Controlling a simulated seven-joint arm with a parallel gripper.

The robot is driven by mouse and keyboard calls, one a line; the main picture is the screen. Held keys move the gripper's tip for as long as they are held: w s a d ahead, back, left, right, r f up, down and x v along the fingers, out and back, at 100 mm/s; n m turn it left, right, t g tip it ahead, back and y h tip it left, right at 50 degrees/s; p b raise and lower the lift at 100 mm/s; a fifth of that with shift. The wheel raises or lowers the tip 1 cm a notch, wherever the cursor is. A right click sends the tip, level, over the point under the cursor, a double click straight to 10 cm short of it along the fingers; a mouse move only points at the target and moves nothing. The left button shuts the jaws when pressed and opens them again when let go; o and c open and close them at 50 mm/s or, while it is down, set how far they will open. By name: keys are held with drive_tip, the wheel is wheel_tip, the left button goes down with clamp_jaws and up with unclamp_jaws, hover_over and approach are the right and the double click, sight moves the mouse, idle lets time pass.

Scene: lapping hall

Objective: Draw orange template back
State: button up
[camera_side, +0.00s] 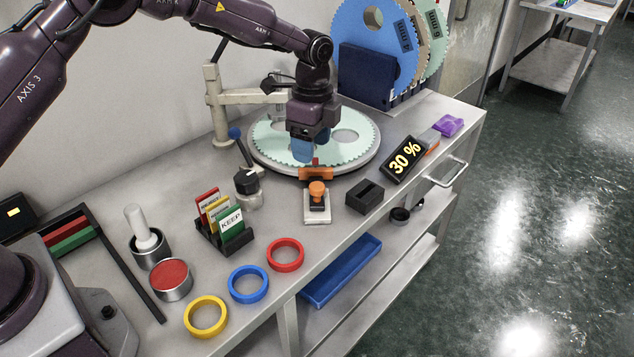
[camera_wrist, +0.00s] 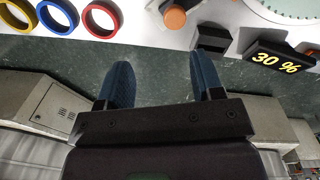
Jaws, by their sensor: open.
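An orange template (camera_side: 316,174) stands at the front rim of the round lapping plate (camera_side: 262,165). In front of it is a pale slide base (camera_side: 317,217) with an orange knob (camera_side: 318,188); the knob also shows at the top of the wrist view (camera_wrist: 174,17). I cannot tell whether the template and the slide are one piece. My gripper (camera_side: 304,150) hangs over the plate's front part, behind and above the orange template. In the wrist view my gripper's blue fingers (camera_wrist: 160,62) are spread apart with nothing between them.
A black slotted block (camera_side: 365,196) and the "30 %" display (camera_side: 404,160) stand right of the slide. A card holder (camera_side: 237,241) and red ring (camera_side: 285,255) are to its left. A dark blue rack (camera_side: 366,75) with large toothed discs stands behind. The bench's front edge is close.

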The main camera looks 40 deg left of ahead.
sight(317, 185)
drive_tip(key=f+m, duration=0.1)
drive_tip(key=f, duration=0.2)
drive_tip(key=w+f+m, duration=0.1)
drive_tip(key=f, duration=0.3)
drive_tip(key=f+m, duration=0.1)
drive_tip(key=f, duration=0.3)
drive_tip(key=shift+w+a, duration=0.1)
drive_tip(key=shift+w, duration=0.2)
